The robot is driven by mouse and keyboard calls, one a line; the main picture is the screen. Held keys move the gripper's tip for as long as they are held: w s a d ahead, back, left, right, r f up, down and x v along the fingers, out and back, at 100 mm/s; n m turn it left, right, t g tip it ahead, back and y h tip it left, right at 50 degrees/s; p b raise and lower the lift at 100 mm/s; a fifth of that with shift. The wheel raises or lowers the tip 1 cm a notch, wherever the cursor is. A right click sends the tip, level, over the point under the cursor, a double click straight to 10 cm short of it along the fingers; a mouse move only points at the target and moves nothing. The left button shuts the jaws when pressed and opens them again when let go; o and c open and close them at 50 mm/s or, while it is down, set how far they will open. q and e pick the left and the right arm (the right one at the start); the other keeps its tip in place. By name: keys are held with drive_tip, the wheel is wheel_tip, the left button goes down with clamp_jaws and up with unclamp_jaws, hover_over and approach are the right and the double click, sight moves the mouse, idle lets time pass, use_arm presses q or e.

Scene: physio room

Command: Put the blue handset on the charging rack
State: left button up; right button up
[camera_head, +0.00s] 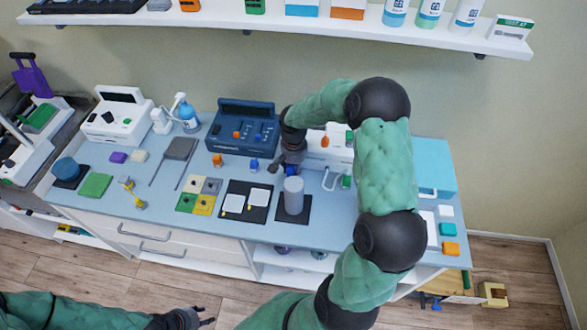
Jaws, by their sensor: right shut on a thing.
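The dark blue rack-like console (228,143) stands at the back of the table, with small orange parts on its front; I take it for the charging rack. A small blue handset (254,165) shows just in front of it, close to the dark fingertips of my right gripper (277,167). My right gripper reaches down from the right and is shut; the contact with the handset is small and partly hidden by the fingers. My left gripper (207,317) is open and empty at the bottom edge, in front of the table.
A grey cylinder (293,197) stands on a dark mat just below my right gripper. An orange piece (217,160) stands left of the blue handset. A white console (315,151) is partly hidden behind my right arm. A loaded shelf (260,22) runs above the table.

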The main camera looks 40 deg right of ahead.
drive_tip(key=o, duration=0.9)
drive_tip(key=shift+c, duration=0.2)
drive_tip(key=o, duration=0.4)
drive_tip(key=shift+c, duration=0.2)
